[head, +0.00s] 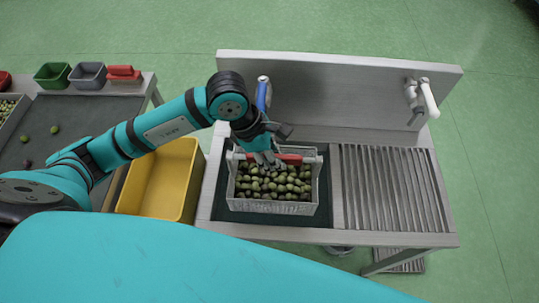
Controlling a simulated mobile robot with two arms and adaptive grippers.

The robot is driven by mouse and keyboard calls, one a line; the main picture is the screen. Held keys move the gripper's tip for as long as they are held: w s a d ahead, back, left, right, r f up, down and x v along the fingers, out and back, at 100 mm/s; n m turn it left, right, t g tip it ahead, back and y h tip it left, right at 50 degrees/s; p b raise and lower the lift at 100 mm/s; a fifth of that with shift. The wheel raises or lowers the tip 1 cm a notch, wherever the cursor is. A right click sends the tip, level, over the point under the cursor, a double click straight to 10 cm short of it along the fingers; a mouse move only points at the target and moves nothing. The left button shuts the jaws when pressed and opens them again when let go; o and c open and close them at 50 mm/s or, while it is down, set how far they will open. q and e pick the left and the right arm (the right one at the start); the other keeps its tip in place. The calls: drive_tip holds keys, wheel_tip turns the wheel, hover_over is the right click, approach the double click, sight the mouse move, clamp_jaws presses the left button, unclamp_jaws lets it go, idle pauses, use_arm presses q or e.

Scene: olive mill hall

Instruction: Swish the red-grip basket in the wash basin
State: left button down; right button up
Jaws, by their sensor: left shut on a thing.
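The basket (273,206) is light grey and full of green and dark olives (272,186). Its red grip (291,158) crosses over the top, near the back. The basket is in the dark wash basin (325,209) on the left side of the steel sink unit. I cannot tell whether it touches the basin floor. My left gripper (268,159) reaches down from the left and is shut on the red grip, covering its left part. My right gripper is not in view.
A ribbed drainboard (391,188) lies right of the basin. A blue-handled tap (263,94) and a white tap (428,98) stand along the backsplash (335,90). A yellow crate (161,180) is left of the sink. A dark-topped table (75,118) with small bins (88,75) stands farther left.

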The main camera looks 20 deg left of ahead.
sight(270, 182)
use_arm(q)
drive_tip(key=shift+a+b+x, duration=0.2)
drive_tip(key=shift+b+x, duration=0.45)
drive_tip(key=shift+x, duration=0.5)
drive_tip(key=shift+a+f+b, duration=0.15)
drive_tip(key=shift+f+b, duration=0.75)
drive_tip(key=shift+f, duration=0.7)
drive_tip(key=shift+f+b, duration=1.35)
drive_tip(key=shift+f, duration=0.85)
drive_tip(key=shift+f+b, duration=1.9)
drive_tip(key=shift+f, duration=1.1)
drive_tip(key=shift+f+b, duration=1.1)
drive_tip(key=shift+f, duration=0.6)
